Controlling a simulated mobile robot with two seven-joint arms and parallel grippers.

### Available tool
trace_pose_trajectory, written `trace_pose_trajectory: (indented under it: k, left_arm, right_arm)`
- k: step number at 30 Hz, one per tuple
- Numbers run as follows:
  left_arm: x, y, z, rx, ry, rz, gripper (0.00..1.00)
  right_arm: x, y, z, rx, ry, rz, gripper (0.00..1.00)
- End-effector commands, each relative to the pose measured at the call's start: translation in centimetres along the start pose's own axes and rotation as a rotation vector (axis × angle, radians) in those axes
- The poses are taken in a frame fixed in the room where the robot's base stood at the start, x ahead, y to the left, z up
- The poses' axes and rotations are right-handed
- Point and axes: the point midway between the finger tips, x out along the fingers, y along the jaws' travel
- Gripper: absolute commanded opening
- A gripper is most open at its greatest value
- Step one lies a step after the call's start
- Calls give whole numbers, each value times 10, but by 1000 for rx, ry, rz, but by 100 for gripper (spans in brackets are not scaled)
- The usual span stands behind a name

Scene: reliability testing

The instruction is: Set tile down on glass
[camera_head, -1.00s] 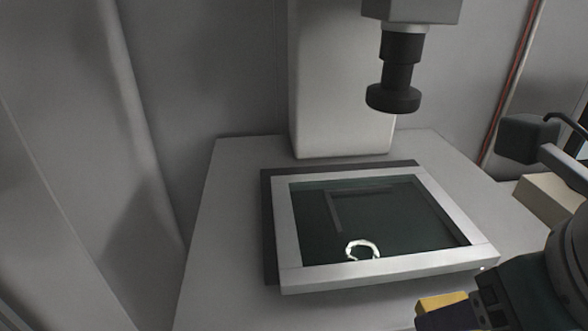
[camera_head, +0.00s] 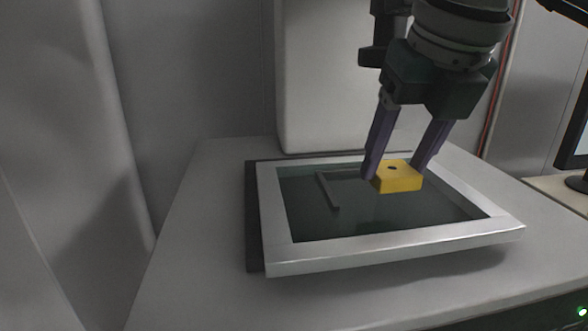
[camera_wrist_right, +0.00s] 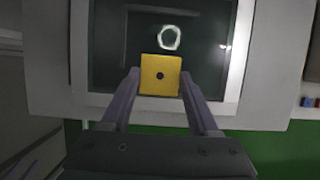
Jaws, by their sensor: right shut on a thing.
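The tile is a yellow square block (camera_head: 398,177) with a small dark hole in its middle. My right gripper (camera_head: 394,172) is shut on it, with one purple finger at each side. It holds the tile over the right part of the dark glass (camera_head: 310,215), which is set in a light grey frame. I cannot tell the exact gap between tile and glass. In the right wrist view the tile (camera_wrist_right: 160,75) sits between the fingertips, over the glass (camera_wrist_right: 108,60) near the frame's lower edge. My left gripper is not in view.
The light frame (camera_head: 380,252) lies on a grey table (camera_head: 200,215). A pale column (camera_head: 320,80) stands behind it. An L-shaped mark (camera_head: 328,190) shows on the glass. A bright ring (camera_wrist_right: 169,37) shows on the glass in the right wrist view. A monitor (camera_head: 577,135) stands at the right.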

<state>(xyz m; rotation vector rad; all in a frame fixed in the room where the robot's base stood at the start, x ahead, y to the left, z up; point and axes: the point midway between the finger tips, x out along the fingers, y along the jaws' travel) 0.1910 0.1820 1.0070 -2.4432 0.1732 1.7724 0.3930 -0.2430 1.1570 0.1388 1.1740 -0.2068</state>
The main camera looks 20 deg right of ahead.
Motion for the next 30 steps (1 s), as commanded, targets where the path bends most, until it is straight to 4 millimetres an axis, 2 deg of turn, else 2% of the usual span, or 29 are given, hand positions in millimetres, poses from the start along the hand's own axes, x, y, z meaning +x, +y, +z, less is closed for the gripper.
trace_pose_trajectory:
  k: [3, 11, 17, 18, 25, 30]
  left_arm:
    - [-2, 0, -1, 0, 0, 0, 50]
    - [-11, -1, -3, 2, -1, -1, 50]
    - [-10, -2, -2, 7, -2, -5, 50]
    - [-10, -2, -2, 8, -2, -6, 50]
    - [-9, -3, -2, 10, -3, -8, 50]
    - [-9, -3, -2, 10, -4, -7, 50]
  right_arm:
    - [4, 0, 6, 0, -1, 0, 0]
    - [33, 0, -6, -1, 2, -2, 0]
    - [36, 0, -7, 0, -2, -1, 0]
    - [36, 0, -7, 0, -1, -1, 64]
    - [36, 0, -7, 0, -1, -1, 89]
    - [36, 0, -7, 0, -1, -1, 91]
